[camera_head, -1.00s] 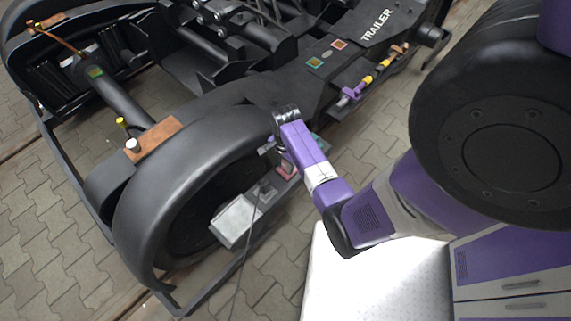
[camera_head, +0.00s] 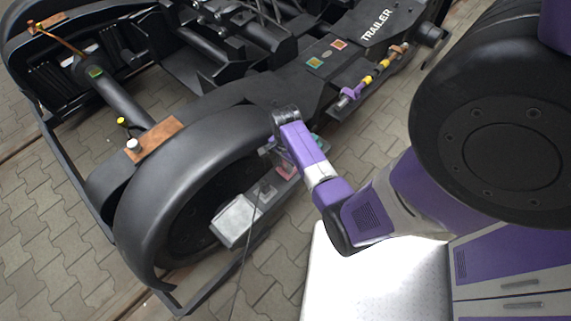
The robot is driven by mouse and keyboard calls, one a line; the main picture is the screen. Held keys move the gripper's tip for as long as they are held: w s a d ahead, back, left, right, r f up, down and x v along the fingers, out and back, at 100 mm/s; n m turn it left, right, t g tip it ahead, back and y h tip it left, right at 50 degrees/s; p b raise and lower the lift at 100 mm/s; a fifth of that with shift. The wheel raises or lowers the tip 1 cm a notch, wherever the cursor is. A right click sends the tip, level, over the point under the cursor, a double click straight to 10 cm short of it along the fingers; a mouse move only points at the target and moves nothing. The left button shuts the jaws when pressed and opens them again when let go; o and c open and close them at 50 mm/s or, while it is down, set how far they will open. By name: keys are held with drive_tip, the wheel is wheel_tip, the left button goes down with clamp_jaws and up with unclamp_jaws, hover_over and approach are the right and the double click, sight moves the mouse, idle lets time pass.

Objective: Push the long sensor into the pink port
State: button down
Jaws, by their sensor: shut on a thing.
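My gripper (camera_head: 270,151) is at the end of the purple and white arm, beside the big black wheel cover. It points down and left. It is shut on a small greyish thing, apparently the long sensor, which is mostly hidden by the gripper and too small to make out. The pink port (camera_head: 287,173) shows as a small pink patch on the grey bracket, just below and right of the gripper. I cannot tell whether the sensor touches the port. A green patch (camera_head: 318,142) lies farther right on the same bracket, partly behind the arm.
A grey box (camera_head: 234,221) with a dark cable hangs at the lower left of the bracket. The black wheel cover (camera_head: 190,165) stands close on the left. A rack with purple and yellow parts (camera_head: 368,79) is at upper right. A white worktop (camera_head: 375,280) is below.

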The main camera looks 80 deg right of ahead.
drive_tip(key=shift+f, duration=0.4)
drive_tip(key=c, duration=1)
unclamp_jaws()
drive_tip(key=shift+o, duration=0.2)
wheel_tip(320, 180, up, 8)
drive_tip(key=shift+f+p, duration=0.1)
drive_tip(key=shift+p, duration=0.5)
drive_tip(key=shift+s, duration=0.15)
